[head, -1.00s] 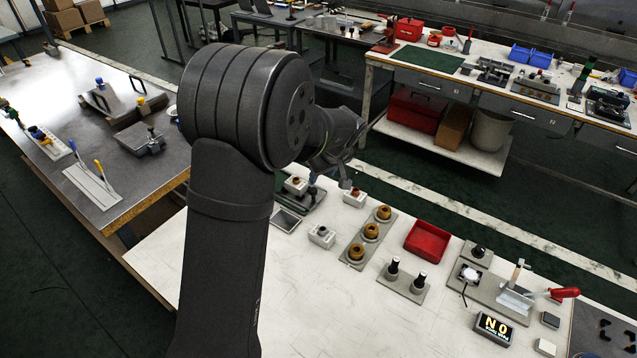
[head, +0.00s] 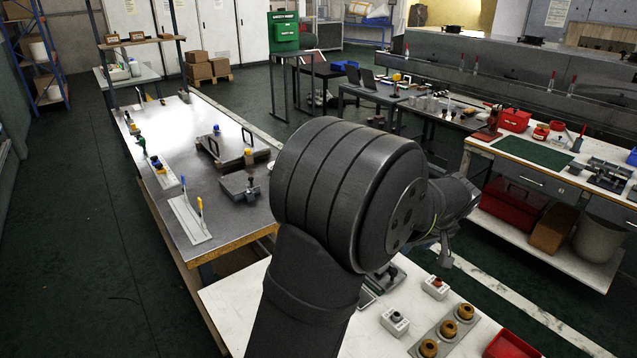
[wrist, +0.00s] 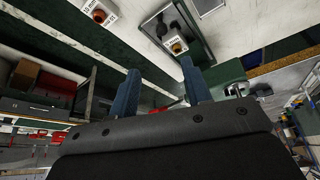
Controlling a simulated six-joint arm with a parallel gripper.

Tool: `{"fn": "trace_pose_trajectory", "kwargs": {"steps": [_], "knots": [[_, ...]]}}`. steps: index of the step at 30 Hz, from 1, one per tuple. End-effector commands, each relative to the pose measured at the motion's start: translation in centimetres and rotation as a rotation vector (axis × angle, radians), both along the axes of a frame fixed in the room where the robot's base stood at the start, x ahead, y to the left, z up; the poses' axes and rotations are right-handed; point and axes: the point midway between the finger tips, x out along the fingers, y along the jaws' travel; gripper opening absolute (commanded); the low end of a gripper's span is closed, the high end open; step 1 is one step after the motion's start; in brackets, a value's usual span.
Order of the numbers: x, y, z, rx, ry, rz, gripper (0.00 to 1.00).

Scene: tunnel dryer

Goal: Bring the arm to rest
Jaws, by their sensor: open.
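My gripper (wrist: 158,88) shows in the wrist view with its two blue fingers apart and nothing between them. In the head view my dark arm stands in the middle, over the white table (head: 236,305). Its thick joint hides much of the wrist, and part of the gripper end (head: 446,256) shows to the right of it. The gripper end appears to be above the white table's far side, touching nothing that I can see.
On the white table are a white button box (head: 394,321), another button box (head: 435,288), brown rings on a plate (head: 446,331) and a red tray (head: 512,346). A grey bench (head: 170,130) with fixtures stands left. Green floor lies between the tables.

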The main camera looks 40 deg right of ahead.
Motion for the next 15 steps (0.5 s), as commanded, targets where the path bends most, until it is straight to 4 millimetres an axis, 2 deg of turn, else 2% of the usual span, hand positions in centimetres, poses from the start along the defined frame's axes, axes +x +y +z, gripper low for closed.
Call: {"fn": "trace_pose_trajectory", "kwargs": {"steps": [15], "knots": [[3.5, -1.3, -9.0, 0.005, 0.001, 0.002, 0.45]]}}
